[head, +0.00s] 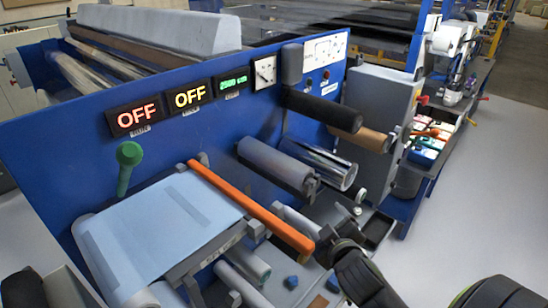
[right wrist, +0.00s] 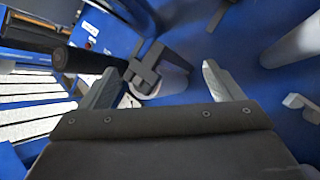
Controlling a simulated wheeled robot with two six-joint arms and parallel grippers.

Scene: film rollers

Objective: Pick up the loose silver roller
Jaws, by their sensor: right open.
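A shiny silver roller (head: 328,166) lies in the middle of the head view, against the blue machine's side, just right of a matte grey roller (head: 278,164). I cannot tell whether it is loose. My right gripper (head: 335,248) is below and in front of these rollers, apart from the silver one. In the right wrist view its two fingers (right wrist: 162,85) are spread wide. A grey bracket (right wrist: 146,70) and a pale roller end (right wrist: 170,80) show beyond the gap, and nothing is clearly held.
An orange bar (head: 250,205) and a pale blue film table (head: 165,230) stand at left. A black roller (head: 322,111) sticks out above the silver one. A dark tray (head: 378,230) lies to the right. Grey floor (head: 490,190) is clear at right.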

